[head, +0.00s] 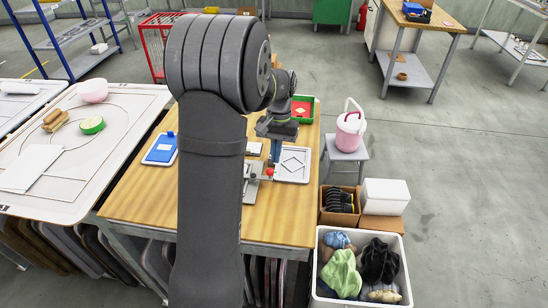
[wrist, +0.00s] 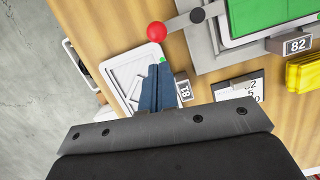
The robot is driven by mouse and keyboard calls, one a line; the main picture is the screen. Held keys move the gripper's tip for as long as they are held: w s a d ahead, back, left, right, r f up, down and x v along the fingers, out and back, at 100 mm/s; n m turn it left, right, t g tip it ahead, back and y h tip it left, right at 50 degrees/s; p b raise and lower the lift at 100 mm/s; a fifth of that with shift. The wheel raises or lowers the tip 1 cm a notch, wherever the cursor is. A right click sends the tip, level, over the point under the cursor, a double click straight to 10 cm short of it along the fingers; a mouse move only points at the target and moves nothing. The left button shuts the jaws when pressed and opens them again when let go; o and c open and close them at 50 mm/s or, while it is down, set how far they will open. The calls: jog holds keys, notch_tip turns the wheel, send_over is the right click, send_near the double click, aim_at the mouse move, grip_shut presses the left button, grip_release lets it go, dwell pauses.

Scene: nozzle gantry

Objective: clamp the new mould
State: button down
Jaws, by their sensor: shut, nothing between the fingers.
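In the wrist view a green panel (wrist: 270,15), probably the mould, sits in a grey frame (wrist: 207,40) at the top right, cut off by the picture edge. A grey lever with a black pivot (wrist: 198,14) ends in a red ball knob (wrist: 156,31) beside the frame. The knob also shows in the head view (head: 268,171). My gripper (wrist: 154,72) is shut and empty, its blue fingers over the edge of a white tray (wrist: 130,68), apart from the knob in the picture. In the head view my gripper (head: 274,160) points down; my arm hides most of the fixture.
The white tray with a diamond pattern (head: 292,165) lies right of my gripper. Labels reading 82 (wrist: 297,44) and 81 (wrist: 184,90), a clipboard (wrist: 237,88) and a yellow stack (wrist: 303,72) lie nearby. A blue piece on a white tray (head: 161,148) lies left on the wooden table (head: 140,195).

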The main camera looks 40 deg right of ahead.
jog(key=shift+w+d+r, duration=0.4)
jog(key=shift+d+r, duration=0.05)
jog(key=shift+d, duration=0.15)
jog(key=shift+w+d+r, duration=0.35)
jog(key=shift+d+r, duration=0.05)
jog(key=shift+d, duration=0.15)
jog(key=s+v, duration=0.1)
jog(key=v, duration=0.7)
jog(key=shift+w+r, duration=0.35)
jog(key=shift+w, duration=0.05)
